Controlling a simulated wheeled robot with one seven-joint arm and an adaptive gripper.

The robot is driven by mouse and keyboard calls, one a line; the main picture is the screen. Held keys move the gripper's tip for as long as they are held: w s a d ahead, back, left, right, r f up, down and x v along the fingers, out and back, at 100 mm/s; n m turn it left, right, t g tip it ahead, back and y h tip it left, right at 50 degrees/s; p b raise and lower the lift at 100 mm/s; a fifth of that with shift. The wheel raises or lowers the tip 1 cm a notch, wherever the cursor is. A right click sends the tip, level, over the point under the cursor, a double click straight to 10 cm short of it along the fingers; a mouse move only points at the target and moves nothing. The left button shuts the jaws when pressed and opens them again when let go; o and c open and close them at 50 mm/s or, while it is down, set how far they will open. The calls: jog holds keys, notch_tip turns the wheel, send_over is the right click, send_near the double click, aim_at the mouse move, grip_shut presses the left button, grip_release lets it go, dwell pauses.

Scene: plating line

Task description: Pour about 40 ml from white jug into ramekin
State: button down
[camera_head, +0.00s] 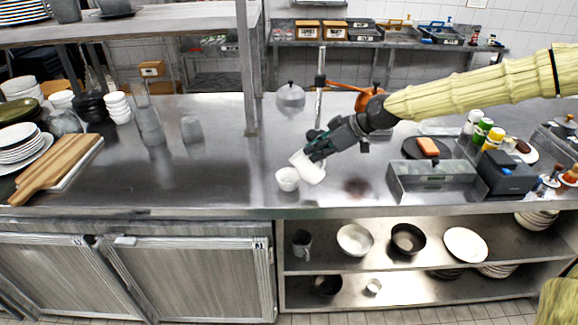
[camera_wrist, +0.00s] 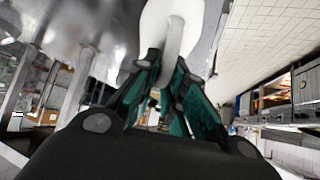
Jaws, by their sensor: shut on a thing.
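The white jug (camera_head: 308,168) is held tilted above the steel counter, with its top end leaning left toward the ramekin. My gripper (camera_head: 318,147) is shut on the jug's handle. In the wrist view the white jug (camera_wrist: 158,22) and its looped handle sit between my gripper's fingers (camera_wrist: 162,85). The white ramekin (camera_head: 287,179) stands upright on the counter, just left of and below the jug. The jug's mouth is close to the ramekin's rim. I cannot see any stream, or the contents of either.
A steel tray (camera_head: 432,186) and a dark box (camera_head: 506,172) stand to the right. A lidded pot (camera_head: 290,95) is behind. Clear glasses (camera_head: 148,125) and a wooden board (camera_head: 58,165) are on the left. The counter left of the ramekin is clear.

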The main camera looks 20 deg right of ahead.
jog(key=shift+w+a+f+g+h+p, duration=0.15)
jog(key=shift+w+a+g+h+p, duration=0.15)
jog(key=shift+g+h, duration=0.15)
jog(key=shift+f+h, duration=0.1)
jog(key=shift+h, duration=0.15)
jog(key=shift+w+a+r+g+h+p, duration=0.4)
jog(key=shift+g+p, duration=0.15)
jog(key=shift+p, duration=0.1)
jog(key=shift+a+r+h, duration=0.1)
jog(key=shift+r+h, duration=0.05)
jog(key=shift+h, duration=0.15)
jog(key=shift+w+a+f+g+h, duration=0.35)
jog(key=shift+g+h, duration=0.05)
jog(key=shift+g, duration=0.2)
dwell(1.6)
